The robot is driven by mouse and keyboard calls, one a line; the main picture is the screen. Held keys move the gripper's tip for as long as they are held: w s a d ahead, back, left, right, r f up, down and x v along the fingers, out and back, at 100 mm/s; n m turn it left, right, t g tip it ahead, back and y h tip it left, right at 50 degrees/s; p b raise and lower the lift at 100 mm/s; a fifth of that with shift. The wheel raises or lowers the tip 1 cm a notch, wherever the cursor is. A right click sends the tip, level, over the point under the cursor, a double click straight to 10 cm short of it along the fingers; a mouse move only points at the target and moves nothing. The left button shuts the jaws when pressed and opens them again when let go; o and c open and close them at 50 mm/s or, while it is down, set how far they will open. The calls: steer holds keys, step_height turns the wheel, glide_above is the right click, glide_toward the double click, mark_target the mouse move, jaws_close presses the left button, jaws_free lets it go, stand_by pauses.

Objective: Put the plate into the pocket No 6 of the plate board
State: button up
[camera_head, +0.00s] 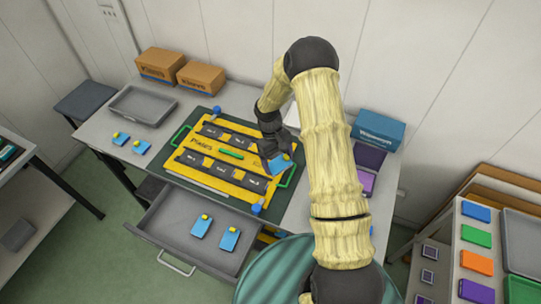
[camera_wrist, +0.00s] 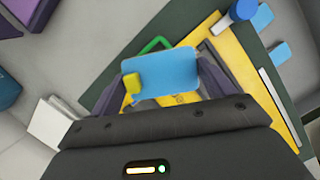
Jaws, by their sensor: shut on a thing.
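My gripper (camera_head: 276,156) is shut on a blue plate (camera_head: 282,163) with a yellow knob and holds it over the right end of the plate board (camera_head: 210,146). In the wrist view the plate (camera_wrist: 170,68) lies between the fingers of my gripper (camera_wrist: 165,78), its knob (camera_wrist: 132,84) near the left finger. The board is yellow, with two rows of dark pockets and a green handle at each end. The pocket numbers are too small to read surely. My arm and gripper hide part of the board's right end.
An open grey drawer (camera_head: 178,222) in front holds two blue plates (camera_head: 229,239). Two more lie left of the board (camera_head: 141,147). A grey tray (camera_head: 143,104), brown boxes (camera_head: 166,65) and a blue box (camera_head: 379,130) stand around the table.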

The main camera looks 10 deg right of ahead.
steer(key=w+r+n+t+b, duration=0.1)
steer(key=w+n+t+b, duration=0.2)
steer(key=n, duration=0.9)
steer(key=w+r+n+t+b, duration=0.1)
steer(key=w+n+t+b, duration=0.1)
steer(key=w+n+b, duration=0.7)
steer(key=n+b, duration=0.1)
steer(key=n, duration=0.1)
steer(key=shift+n+t+h+b, duration=0.3)
steer(key=shift+n+t, duration=0.1)
steer(key=shift+w, duration=0.1)
steer(key=shift+f, duration=3.15)
steer(key=shift+f, duration=1.85)
